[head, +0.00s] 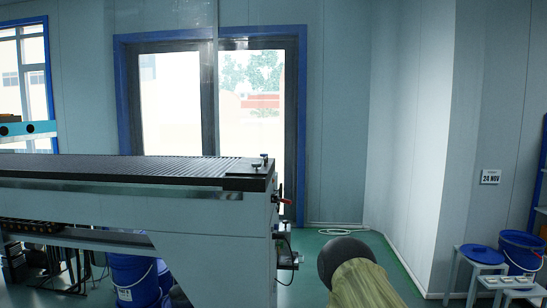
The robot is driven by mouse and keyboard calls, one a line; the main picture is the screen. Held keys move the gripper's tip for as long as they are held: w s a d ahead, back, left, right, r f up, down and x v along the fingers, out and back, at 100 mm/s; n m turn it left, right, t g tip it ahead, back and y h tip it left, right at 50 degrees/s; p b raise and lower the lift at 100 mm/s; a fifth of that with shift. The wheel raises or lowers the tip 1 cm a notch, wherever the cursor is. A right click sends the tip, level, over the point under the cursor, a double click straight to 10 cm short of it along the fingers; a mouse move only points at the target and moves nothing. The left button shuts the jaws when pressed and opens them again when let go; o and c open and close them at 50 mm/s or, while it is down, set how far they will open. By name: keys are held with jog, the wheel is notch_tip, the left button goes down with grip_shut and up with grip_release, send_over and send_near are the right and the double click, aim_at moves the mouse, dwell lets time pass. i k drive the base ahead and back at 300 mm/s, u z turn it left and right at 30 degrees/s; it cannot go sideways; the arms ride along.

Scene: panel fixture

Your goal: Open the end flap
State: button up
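A long grey machine (150,203) with a dark slatted top stands across the left half of the head view. Its end is at the right, seen nearly edge-on. A small red-tipped handle (282,200) sticks out from that end near the top. Below it, a small bracket-like fitting (288,262) and a dark cable show at the same end. I cannot make out an end flap as a separate part, or whether one is open or shut. My gripper is not in view.
Blue buckets (133,281) stand under the machine. At the right are a blue-topped stool (481,254) and another blue bucket (520,251). A pale coiled hose (340,231) lies by the wall.

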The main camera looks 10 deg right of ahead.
aim_at(244, 166)
jog(key=k, duration=0.2)
jog(key=z, duration=1)
jog(key=i, duration=0.75)
jog(key=u, duration=1.3)
